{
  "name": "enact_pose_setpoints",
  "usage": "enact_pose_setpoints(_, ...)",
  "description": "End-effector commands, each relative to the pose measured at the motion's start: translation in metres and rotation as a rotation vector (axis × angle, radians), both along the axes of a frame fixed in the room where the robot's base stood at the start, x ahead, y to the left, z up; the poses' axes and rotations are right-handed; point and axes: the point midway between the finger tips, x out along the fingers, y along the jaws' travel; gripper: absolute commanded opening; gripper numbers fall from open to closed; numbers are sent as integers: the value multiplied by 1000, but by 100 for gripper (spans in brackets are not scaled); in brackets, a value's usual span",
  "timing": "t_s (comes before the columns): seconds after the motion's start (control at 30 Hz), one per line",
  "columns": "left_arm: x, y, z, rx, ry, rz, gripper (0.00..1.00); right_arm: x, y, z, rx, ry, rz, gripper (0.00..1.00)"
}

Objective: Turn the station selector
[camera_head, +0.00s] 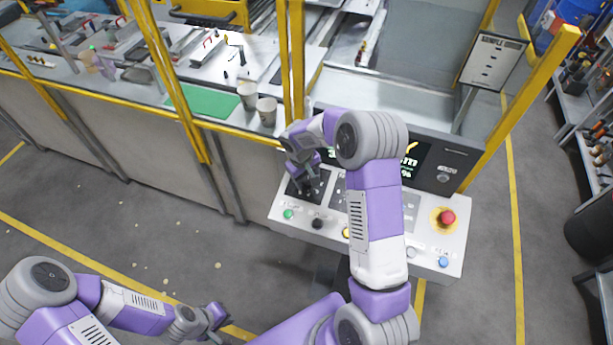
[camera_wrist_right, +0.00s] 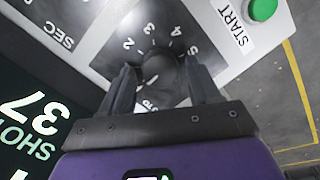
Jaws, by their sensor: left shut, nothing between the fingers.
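The station selector is a dark round knob (camera_wrist_right: 160,68) on a dark dial plate with numbers around it, in the right wrist view. My right gripper (camera_wrist_right: 160,72) has its two fingers apart, one on each side of the knob; I cannot tell whether they touch it. In the head view my right gripper (camera_head: 304,184) is over the dark dial plate (camera_head: 316,194) at the left of the control panel (camera_head: 330,232), and it hides the knob. My left gripper (camera_head: 215,316) is shut and empty, low over the floor at the lower left.
A green START button (camera_wrist_right: 262,8) sits beside the dial. A black knob (camera_head: 317,223), a red emergency button (camera_head: 447,217) and a blue button (camera_head: 443,262) are on the panel. Yellow posts (camera_head: 293,60) and two cups (camera_head: 266,110) stand behind. Floor at left is clear.

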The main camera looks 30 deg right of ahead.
Motion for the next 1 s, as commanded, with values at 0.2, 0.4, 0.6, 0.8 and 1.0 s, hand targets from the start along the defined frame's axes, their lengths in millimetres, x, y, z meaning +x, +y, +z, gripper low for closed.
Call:
enact_pose_setpoints(0.2, 0, 0, 0, 0, 0, 0, 0, 0, 0, 0, 0, 0, 0, 27)
enact_pose_setpoints(0.4, 0, 0, -1, 0, 0, 0, 0, 0, 0, 0, 1, -1, -2, 13)
enact_pose_setpoints(0.6, 0, 0, -7, 0, 0, 0, 0, 0, 0, 0, 8, -11, -44, 13)
enact_pose_setpoints(0.8, 0, 0, -22, 0, 0, 0, 0, 0, -1, -2, 27, -34, -153, 13)
enact_pose_setpoints(1.0, 0, 0, -40, 0, 0, 0, 0, 0, -1, -2, 54, -67, -306, 13)
